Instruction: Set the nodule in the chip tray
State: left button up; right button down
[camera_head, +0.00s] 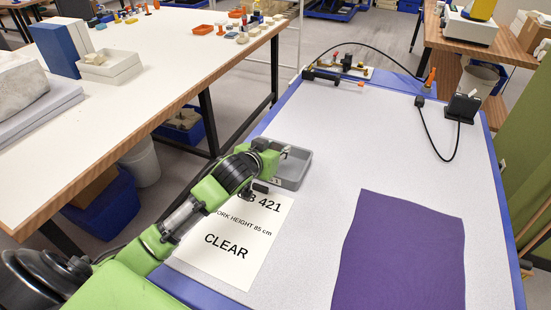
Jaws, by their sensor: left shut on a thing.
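The grey chip tray (296,174) sits on the blue-edged table, at the top of the printed sheet. My left gripper (274,169) reaches in from the left and is at the tray's left part, overlapping it in the picture. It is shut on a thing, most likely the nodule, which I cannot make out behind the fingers. I cannot tell how high the gripper is above the tray floor. My right gripper is not in view.
A printed sheet (238,243) marked CLEAR lies below the tray. A purple cloth (405,250) lies at the right. A black stand (462,107) with a cable is at the far right. The table middle is bare. A white workbench (110,95) stands at the left.

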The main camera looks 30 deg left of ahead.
pick_arm(q)
jog(key=w+f, duration=0.1)
jog(key=w+a+f, duration=0.1)
jog(key=f, duration=0.1)
jog(key=shift+w+a+f, duration=0.15)
jog(key=shift+a+f, duration=0.05)
jog(key=shift+f, duration=0.05)
jog(key=shift+w+a+f, duration=0.2)
jog(key=shift+w+f, duration=0.1)
jog(key=shift+f, duration=0.15)
notch_tip(320, 180, down, 2)
jog(key=shift+f+p, duration=0.15)
jog(key=shift+p, duration=0.35)
jog(key=shift+f, duration=0.45)
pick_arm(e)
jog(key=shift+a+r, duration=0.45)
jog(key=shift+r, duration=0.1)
pick_arm(q)
jog(key=shift+f, duration=0.1)
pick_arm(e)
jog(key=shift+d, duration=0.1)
pick_arm(q)
jog(key=o, duration=1.2)
jog(key=shift+o, duration=0.2)
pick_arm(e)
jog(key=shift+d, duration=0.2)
